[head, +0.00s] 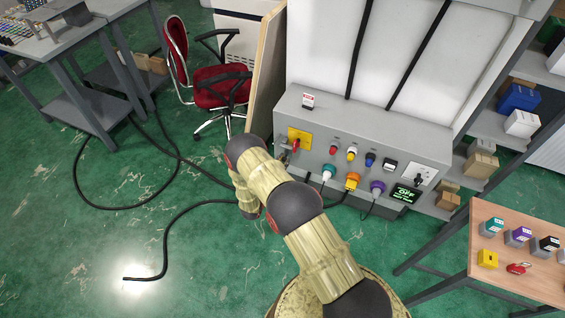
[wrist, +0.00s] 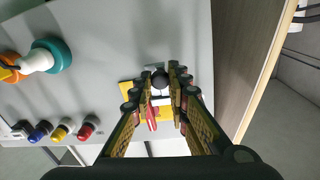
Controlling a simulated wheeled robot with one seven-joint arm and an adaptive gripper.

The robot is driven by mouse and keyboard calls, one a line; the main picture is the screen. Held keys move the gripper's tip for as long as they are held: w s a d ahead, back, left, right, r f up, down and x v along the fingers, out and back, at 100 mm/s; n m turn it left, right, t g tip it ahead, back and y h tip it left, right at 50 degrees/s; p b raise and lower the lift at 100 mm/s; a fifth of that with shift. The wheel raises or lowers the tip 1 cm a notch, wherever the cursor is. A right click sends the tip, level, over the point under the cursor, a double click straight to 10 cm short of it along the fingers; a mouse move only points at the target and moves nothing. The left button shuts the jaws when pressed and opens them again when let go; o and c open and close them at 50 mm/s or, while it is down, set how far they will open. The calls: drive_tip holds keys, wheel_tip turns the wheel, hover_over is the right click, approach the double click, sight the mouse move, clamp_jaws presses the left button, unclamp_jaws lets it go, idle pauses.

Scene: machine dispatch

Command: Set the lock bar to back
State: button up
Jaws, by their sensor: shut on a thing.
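The yellow plate (head: 299,136) of the lock bar is on the left end of the grey machine panel. In the wrist view, part of the yellow plate (wrist: 127,90) shows beside my fingers. A red piece (wrist: 152,117) shows between the fingers, near the plate. The bar itself is mostly hidden by the fingers, so its exact position cannot be told. In the head view, my arm reaches the panel's left end and the fingertips are hard to make out.
Red, yellow and blue buttons (head: 351,153) and several plugs with cables line the panel to the right. A small display (head: 405,193) reads OFF. A wooden board (head: 265,70) and a red chair (head: 215,85) stand left. A small table (head: 540,280) is at right.

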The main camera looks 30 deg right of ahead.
clamp_jaws()
drive_tip(key=w+a+b, duration=0.2)
drive_tip(key=w, duration=0.1)
drive_tip(key=shift+a+r, duration=0.1)
drive_tip(key=shift+a, duration=0.05)
idle(0.3)
drive_tip(key=o, duration=0.8)
unclamp_jaws()
drive_tip(key=shift+a, duration=0.1)
drive_tip(key=shift+o, duration=0.3)
drive_tip(key=v, duration=1.2)
